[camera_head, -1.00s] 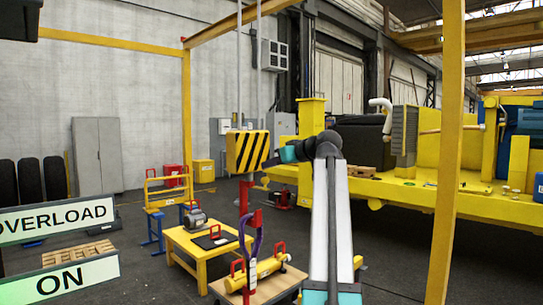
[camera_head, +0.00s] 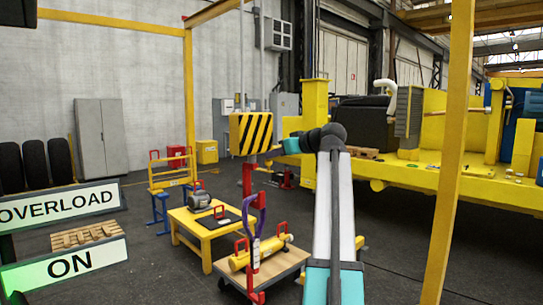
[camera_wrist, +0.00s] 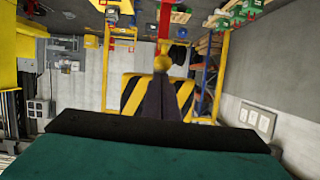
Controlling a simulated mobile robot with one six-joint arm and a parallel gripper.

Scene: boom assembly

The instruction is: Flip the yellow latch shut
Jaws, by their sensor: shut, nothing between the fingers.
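The yellow-and-black striped hook block (camera_head: 251,133) hangs from cables left of my arm in the body view. A red hook shank (camera_head: 247,179) shows below it, with a purple sling (camera_head: 257,228) lower down. In the wrist view, which looks upside down, the striped block (camera_wrist: 131,92) lies behind my gripper (camera_wrist: 163,78). Its dark fingers are shut and empty, pointing at a small yellow piece (camera_wrist: 161,63) by the red hook part (camera_wrist: 165,22). I cannot tell whether this piece is the latch, or whether the fingers touch it. The fingers are not distinguishable in the body view.
A yellow table (camera_head: 209,237) with a motor stands below left. A cart (camera_head: 281,269) carries a yellow cylinder with red handles. A yellow crane body (camera_head: 450,187) fills the right, behind a yellow post (camera_head: 449,180).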

